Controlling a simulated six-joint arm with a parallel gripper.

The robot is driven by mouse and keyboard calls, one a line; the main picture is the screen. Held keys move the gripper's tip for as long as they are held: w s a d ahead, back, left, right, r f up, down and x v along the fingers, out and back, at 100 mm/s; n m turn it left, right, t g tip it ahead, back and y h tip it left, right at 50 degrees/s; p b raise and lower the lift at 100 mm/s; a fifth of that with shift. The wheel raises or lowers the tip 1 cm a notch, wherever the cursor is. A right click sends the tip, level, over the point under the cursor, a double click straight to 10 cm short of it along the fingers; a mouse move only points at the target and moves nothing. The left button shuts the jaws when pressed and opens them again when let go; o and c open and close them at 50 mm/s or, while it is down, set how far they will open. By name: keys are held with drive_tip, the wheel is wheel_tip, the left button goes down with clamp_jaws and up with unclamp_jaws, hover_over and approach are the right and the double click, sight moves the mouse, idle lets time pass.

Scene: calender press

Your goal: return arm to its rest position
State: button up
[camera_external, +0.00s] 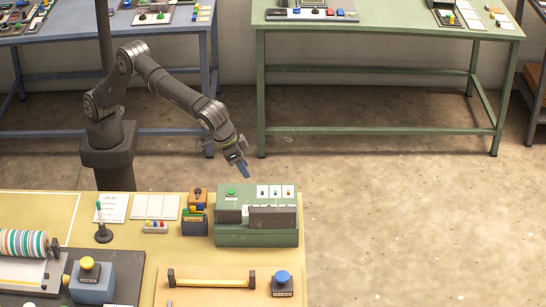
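My gripper (243,170) hangs at the end of my arm, pointing down and slightly right. It is in the air, apart from everything, above the far edge of the yellow table near the green control box (257,238). A small bluish part shows at its tip; I cannot tell whether this is the fingers or something held. The finger gap is too small to make out. My arm reaches from its column on the left, bent at the elbow.
The yellow table (205,258) fills the lower left. It carries a blue button box (92,283), a striped roller (25,243), a yellow bar (212,282) and a blue knob (282,280). Blue and green benches (385,32) stand behind. The floor at right is clear.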

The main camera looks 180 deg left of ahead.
drive_tip(key=shift+f, duration=0.1)
drive_tip(key=x, duration=1.7)
drive_tip(key=shift+a+f, duration=0.1)
drive_tip(key=shift+f, duration=0.05)
drive_tip(key=shift+f, duration=0.2)
drive_tip(key=shift+s+r+m+t, duration=0.2)
drive_tip(key=shift+m+t, duration=0.1)
drive_tip(key=shift+m, duration=0.4)
drive_tip(key=m+t, duration=0.1)
drive_tip(key=m, duration=0.1)
drive_tip(key=shift+m, duration=0.3)
drive_tip(key=shift+s+a+m+t+h, duration=0.15)
drive_tip(key=shift+m+t, duration=0.2)
drive_tip(key=shift+m, duration=0.6)
drive_tip(key=shift+s+d+m+t+h, duration=0.1)
drive_tip(key=shift+m+t, duration=0.2)
drive_tip(key=shift+m, duration=0.7)
drive_tip(key=shift+s+a+m+t+h, duration=0.15)
drive_tip(key=shift+m+t, duration=0.2)
drive_tip(key=shift+m, duration=0.6)
drive_tip(key=shift+v, duration=2.1)
drive_tip(key=shift+w+f, duration=0.1)
drive_tip(key=shift+w, duration=0.05)
